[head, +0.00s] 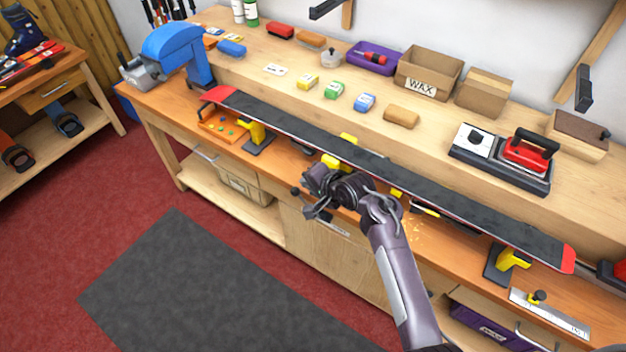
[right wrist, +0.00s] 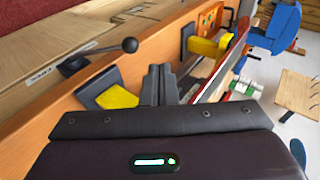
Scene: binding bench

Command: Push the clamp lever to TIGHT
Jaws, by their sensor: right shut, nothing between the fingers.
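The clamp lever shows in the right wrist view as a metal rod with a black ball knob (right wrist: 130,45), mounted at the bench's front edge. In the head view its knob (head: 295,191) shows just left of my right gripper (head: 307,179); the gripper partly covers the lever's surroundings. My right gripper is shut and empty. Its fingertips (right wrist: 159,84) are to the right of the knob in the wrist view and look apart from it. A small label (right wrist: 40,78) is on the bench front by the lever's pivot; its text is unreadable. My left gripper is not in view.
A long black snowboard or ski with red ends (head: 470,207) lies along the bench on yellow-topped supports (head: 257,132). A blue vise-like machine (head: 175,45) stands at the far left. A red iron (head: 530,152) sits at the right. The floor mat area is clear.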

